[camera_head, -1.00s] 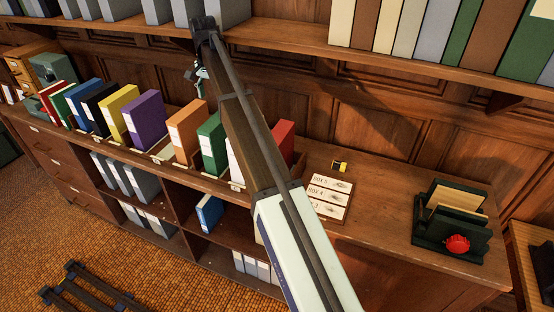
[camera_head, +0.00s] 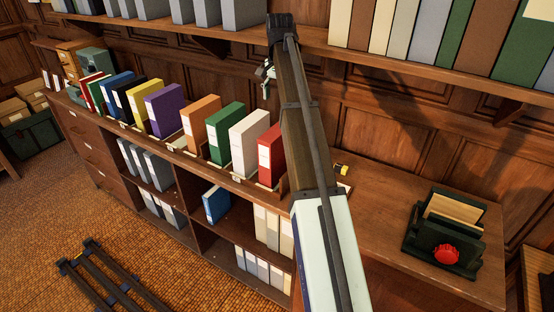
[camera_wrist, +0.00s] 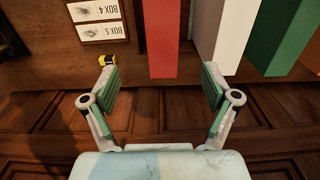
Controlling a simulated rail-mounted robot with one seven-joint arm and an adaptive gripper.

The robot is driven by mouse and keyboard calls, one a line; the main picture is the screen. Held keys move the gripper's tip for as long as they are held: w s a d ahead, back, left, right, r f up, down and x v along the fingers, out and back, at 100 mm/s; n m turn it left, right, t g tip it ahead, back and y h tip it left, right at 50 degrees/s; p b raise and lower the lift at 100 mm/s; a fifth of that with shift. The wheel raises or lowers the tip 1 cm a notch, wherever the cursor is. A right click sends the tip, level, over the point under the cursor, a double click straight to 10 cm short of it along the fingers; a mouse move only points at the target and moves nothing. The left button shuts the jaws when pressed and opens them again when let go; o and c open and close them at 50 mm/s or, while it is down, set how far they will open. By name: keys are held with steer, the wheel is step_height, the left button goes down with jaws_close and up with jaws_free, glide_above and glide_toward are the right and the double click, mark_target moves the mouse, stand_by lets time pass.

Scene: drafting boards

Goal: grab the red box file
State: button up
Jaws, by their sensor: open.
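The red box file (camera_head: 270,155) stands upright at the right end of the row of files on the cabinet top, beside the white file (camera_head: 247,143). In the wrist view the red box file (camera_wrist: 163,40) is seen from above, ahead of and between the open fingers. My gripper (camera_wrist: 160,82) is open and empty, with green pads on both fingers. In the head view my gripper (camera_head: 268,78) is small and hangs from the arm, above and behind the row of files. The red file is not between the pads.
Green (camera_head: 225,131) and orange (camera_head: 200,120) files stand left of the white one. Cards labelled BOX 4 and BOX 5 (camera_wrist: 97,20) and a small yellow-black item (camera_wrist: 107,60) lie beside the red file. A shelf (camera_head: 420,62) runs above. A dark green holder (camera_head: 420,238) stands right.

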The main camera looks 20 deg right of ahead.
mark_target(279, 129)
step_height(279, 129, down, 10)
steer(key=shift+f+p, duration=0.25)
steer(key=shift+p, duration=0.35)
steer(key=shift+w+a+f+p, duration=0.1)
steer(key=shift+f+p, duration=0.6)
steer(key=shift+f, duration=0.65)
steer(key=shift+w+f+p, duration=0.1)
steer(key=shift+f+p, duration=0.55)
steer(key=shift+f, duration=0.7)
steer(key=c, duration=1.4)
jaws_close()
steer(key=shift+r, duration=0.2)
